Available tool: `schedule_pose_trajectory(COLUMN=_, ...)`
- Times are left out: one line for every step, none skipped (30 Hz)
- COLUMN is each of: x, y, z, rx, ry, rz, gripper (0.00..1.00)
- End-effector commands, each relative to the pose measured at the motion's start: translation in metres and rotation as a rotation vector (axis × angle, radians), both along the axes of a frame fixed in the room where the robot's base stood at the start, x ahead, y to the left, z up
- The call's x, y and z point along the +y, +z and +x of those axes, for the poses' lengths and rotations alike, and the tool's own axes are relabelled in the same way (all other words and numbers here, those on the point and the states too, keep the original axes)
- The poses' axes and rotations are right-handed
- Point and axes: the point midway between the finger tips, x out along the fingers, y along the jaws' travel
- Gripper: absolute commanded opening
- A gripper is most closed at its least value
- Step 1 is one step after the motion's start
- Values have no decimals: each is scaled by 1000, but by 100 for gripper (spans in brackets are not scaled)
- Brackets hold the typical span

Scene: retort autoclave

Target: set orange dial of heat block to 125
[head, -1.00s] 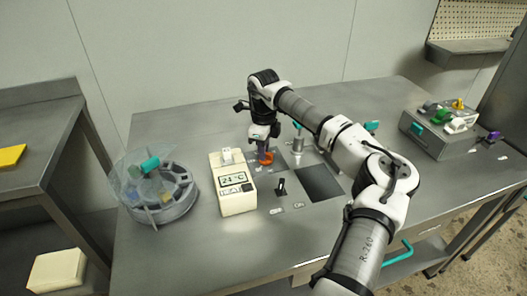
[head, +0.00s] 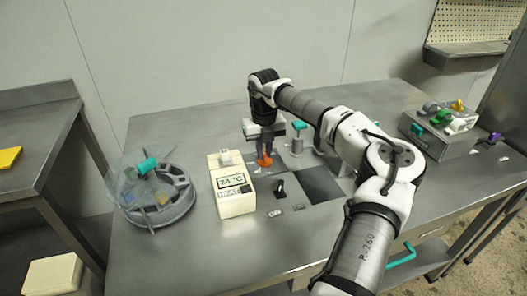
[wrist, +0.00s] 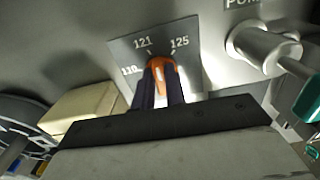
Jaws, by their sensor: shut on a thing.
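The orange dial (wrist: 161,72) sits on a grey plate (wrist: 126,50) marked 110, 121 and 125 in the wrist view. Its white line points up the plate, roughly between the 121 and 125 marks; the exact setting is hard to tell. My gripper (wrist: 160,88) is shut on the dial, one dark finger on each side. In the head view, my gripper (head: 264,150) reaches down over the orange dial (head: 264,161), just right of a cream box (head: 236,204) whose display reads 24 °C.
A grey drum with a clear lid (head: 160,206) stands at the left of the bench. A teal-handled valve (head: 299,127) is close right of my gripper. A black lever (head: 280,188) stands in front. A grey box with coloured pieces (head: 430,140) is at the far right.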

Motion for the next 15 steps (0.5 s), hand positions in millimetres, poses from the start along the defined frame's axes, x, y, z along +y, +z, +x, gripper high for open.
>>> schedule_pose_trajectory(x=-1, y=1, z=1, rx=-2, ry=-46, rz=-1, gripper=0)
schedule_pose_trajectory(x=-1, y=1, z=1, rx=-3, ry=-75, rz=-1, gripper=0)
schedule_pose_trajectory(x=-2, y=1, z=1, rx=-3, ry=-112, rz=-1, gripper=0)
schedule_pose_trajectory(x=-2, y=1, z=1, rx=-4, ry=-141, rz=-1, gripper=0)
schedule_pose_trajectory(x=-2, y=1, z=1, rx=-4, ry=-170, rz=-1, gripper=0)
schedule_pose_trajectory(x=-2, y=1, z=1, rx=-5, ry=-208, rz=-1, gripper=0)
schedule_pose_trajectory(x=-2, y=1, z=1, rx=-5, ry=-236, rz=-1, gripper=0)
schedule_pose_trajectory(x=-2, y=1, z=1, rx=-4, ry=-265, rz=0, gripper=0)
schedule_pose_trajectory(x=-3, y=1, z=1, rx=-4, ry=-302, rz=0, gripper=0)
schedule_pose_trajectory(x=-3, y=1, z=1, rx=-3, ry=-330, rz=0, gripper=0)
schedule_pose_trajectory(x=-3, y=0, z=1, rx=-3, ry=-357, rz=0, gripper=0)
schedule_pose_trajectory(x=-3, y=1, z=1, rx=-4, ry=-393, rz=0, gripper=0)
schedule_pose_trajectory(x=-4, y=1, z=1, rx=-4, ry=-418, rz=0, gripper=0)
schedule_pose_trajectory(x=-4, y=1, z=1, rx=-4, ry=-443, rz=0, gripper=0)
schedule_pose_trajectory(x=-4, y=1, z=1, rx=-4, ry=-476, rz=0, gripper=0)
